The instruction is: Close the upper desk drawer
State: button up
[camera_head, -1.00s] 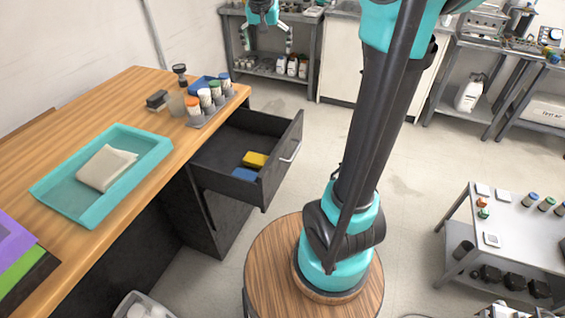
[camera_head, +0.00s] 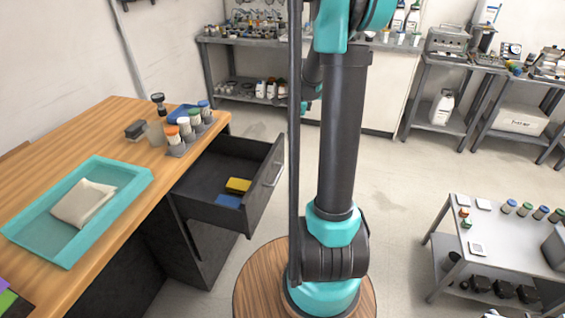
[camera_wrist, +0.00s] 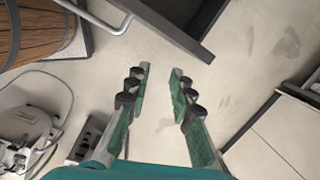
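The upper desk drawer (camera_head: 213,213) is dark grey and stands pulled out from the wooden desk (camera_head: 100,135). A yellow block (camera_head: 238,186) and a blue block (camera_head: 229,201) lie inside it. Its front carries a pale bar handle (camera_head: 273,174). In the wrist view the dark drawer (camera_wrist: 190,38) shows at the top, with part of the handle (camera_wrist: 108,28) at upper left. My gripper (camera_wrist: 160,72) is open and empty, its fingertips below the drawer in the picture and apart from it. In the head view my arm hides the gripper.
On the desk are a teal tray (camera_head: 120,204) with a pale cloth and a rack of capped vials (camera_head: 186,142). A low grey table (camera_head: 500,230) stands at right. Shelves line the back wall. Floor right of the drawer (camera_head: 400,190) is clear.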

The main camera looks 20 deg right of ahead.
jog(key=s+d+f+m, duration=0.1)
jog(key=s+f+m, duration=0.1)
jog(key=f, duration=0.1)
jog(key=d+f+m+y, duration=0.1)
jog(key=m, duration=0.1)
jog(key=shift+s+d+f, duration=0.2)
jog(key=shift+s+d, duration=0.1)
jog(key=shift+s, duration=0.1)
grip_shut()
jog(key=w+a+f, duration=0.3)
jog(key=a+f, duration=0.2)
jog(key=f, duration=0.4)
jog(key=shift+w+a+f, duration=0.2)
jog(key=shift+f, duration=0.2)
jog(key=shift+w+a, duration=0.1)
jog(key=w+a, duration=0.4)
jog(key=a, duration=0.2)
jog(key=w+a, duration=0.4)
jog(key=a, duration=0.2)
jog(key=w+a, duration=0.4)
jog(key=a, duration=0.3)
jog(key=shift+w, duration=0.1)
jog(key=shift+d, duration=0.2)
